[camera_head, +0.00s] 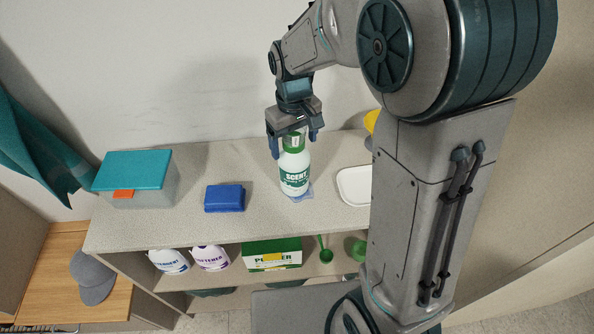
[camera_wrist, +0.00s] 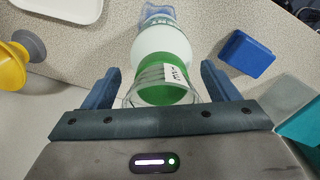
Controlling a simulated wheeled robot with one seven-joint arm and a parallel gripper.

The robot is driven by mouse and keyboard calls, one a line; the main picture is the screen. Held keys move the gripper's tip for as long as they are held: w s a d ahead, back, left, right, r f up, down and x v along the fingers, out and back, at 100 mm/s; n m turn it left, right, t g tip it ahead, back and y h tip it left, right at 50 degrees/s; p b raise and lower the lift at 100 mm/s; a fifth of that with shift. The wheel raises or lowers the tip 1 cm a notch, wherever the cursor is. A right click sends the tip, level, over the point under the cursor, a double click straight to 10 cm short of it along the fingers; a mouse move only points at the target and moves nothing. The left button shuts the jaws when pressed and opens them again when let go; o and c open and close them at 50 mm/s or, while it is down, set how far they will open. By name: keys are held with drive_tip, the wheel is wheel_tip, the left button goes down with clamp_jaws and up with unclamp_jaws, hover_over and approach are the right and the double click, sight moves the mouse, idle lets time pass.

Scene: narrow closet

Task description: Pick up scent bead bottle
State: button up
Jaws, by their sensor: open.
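The scent bead bottle (camera_head: 295,173) is white with a green cap and a green label reading "SCENT". It stands upright on the shelf top in the head view. In the wrist view the bottle (camera_wrist: 163,48) shows from above, its green cap nearest me. My gripper (camera_head: 294,144) is above the bottle with its blue fingers on either side of the cap. In the wrist view the open gripper (camera_wrist: 160,85) has visible gaps between its fingers and the cap. A clear rim shows around the cap there.
A blue box (camera_head: 224,198) and a teal-lidded bin (camera_head: 138,179) stand left of the bottle. A white tray (camera_head: 354,187) lies to the right. A yellow object (camera_wrist: 12,66) is partly visible. The lower shelf holds a green box (camera_head: 271,254) and two white bottles. A wall stands behind.

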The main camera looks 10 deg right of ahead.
drive_tip(key=c, duration=1.6)
drive_tip(key=shift+r, duration=0.1)
drive_tip(key=shift+c, duration=0.2)
